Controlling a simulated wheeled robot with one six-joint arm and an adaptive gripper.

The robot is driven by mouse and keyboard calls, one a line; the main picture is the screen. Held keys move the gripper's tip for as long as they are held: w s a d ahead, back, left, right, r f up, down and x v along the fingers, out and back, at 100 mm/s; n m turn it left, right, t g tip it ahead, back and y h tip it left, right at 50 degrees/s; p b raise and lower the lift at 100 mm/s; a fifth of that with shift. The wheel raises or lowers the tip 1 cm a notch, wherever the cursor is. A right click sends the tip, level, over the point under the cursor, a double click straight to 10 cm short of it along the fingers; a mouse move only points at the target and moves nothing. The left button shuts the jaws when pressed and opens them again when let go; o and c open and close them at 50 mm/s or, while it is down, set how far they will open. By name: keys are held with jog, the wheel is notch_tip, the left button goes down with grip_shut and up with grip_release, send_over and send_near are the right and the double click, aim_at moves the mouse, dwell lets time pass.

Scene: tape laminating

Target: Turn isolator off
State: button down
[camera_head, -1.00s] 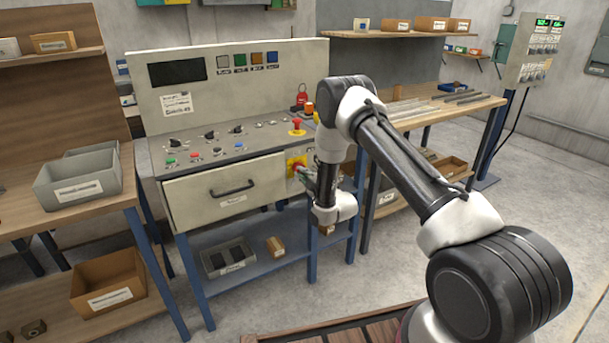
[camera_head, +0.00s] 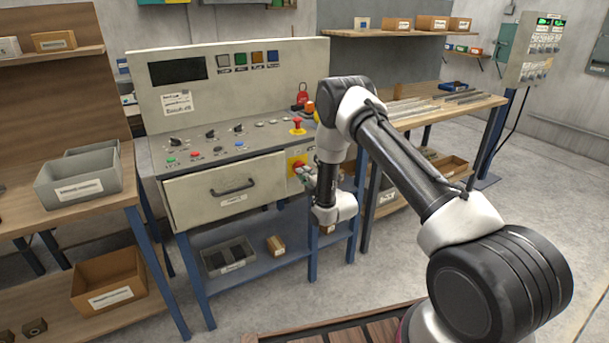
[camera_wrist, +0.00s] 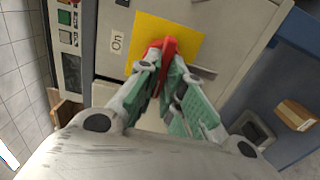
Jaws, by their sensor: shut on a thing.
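The isolator is a red rotary handle (camera_wrist: 168,48) on a yellow plate (camera_wrist: 190,30), with an "On" label (camera_wrist: 117,42) beside the plate in the wrist view. In the head view the yellow plate (camera_head: 291,160) sits on the right front of the grey console, with the red handle (camera_head: 299,164) partly behind my gripper. My gripper (camera_wrist: 165,68) has its green-padded fingers closed around the red handle. The fingers cover part of the handle, so its exact angle is hard to tell. In the head view my gripper (camera_head: 306,173) points at the console front.
The console has a drawer (camera_head: 225,193), a red mushroom button (camera_head: 297,126) and several knobs on top. A lower blue shelf holds a grey tray (camera_head: 229,257) and a small box (camera_head: 276,246). A wooden workbench (camera_head: 447,104) stands right of it. Floor at the right is clear.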

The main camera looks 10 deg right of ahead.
jog(key=shift+f, duration=0.1)
jog(key=c, duration=1.5)
grip_release()
jog(key=shift+c, duration=0.2)
jog(key=shift+s, duration=0.1)
jog(key=v, duration=1.2)
